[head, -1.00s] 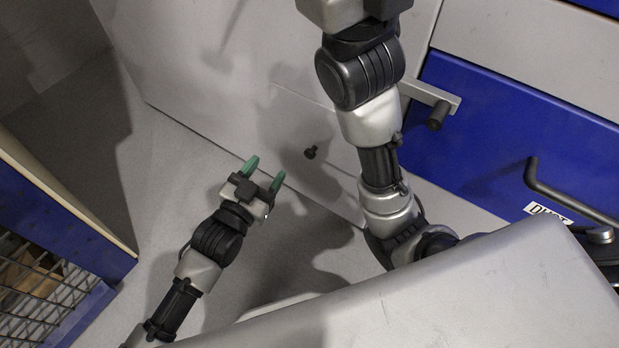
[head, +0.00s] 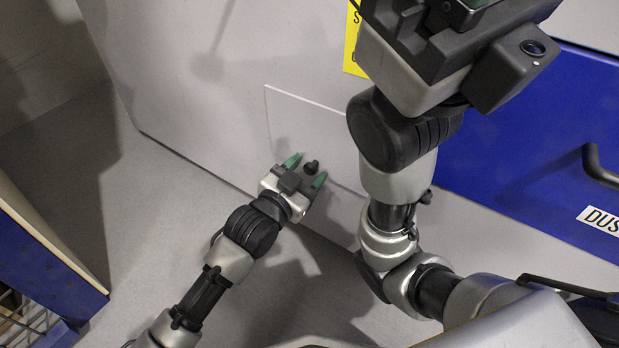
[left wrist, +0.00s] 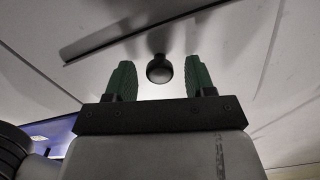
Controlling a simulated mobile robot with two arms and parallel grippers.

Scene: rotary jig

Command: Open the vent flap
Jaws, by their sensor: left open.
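The vent flap (head: 300,117) is a pale grey panel with a thin light outline, low on the grey wall in the head view. It looks flush with the wall. A small black knob (head: 311,167) stands out from its lower part. My left gripper (head: 306,171) is open, with its green fingertips on either side of the knob. In the left wrist view the round dark knob (left wrist: 159,69) lies between and just beyond the green fingers (left wrist: 160,80), with gaps on both sides. My right arm rises in front of the flap's right part; its fingertips are out of view.
A blue panel (head: 540,130) with a black bar handle (head: 600,168) and a white label (head: 602,220) is at right. A yellow sign (head: 352,42) is partly hidden by my right arm. A blue-sided unit (head: 45,262) stands at left. The floor (head: 150,230) between is clear.

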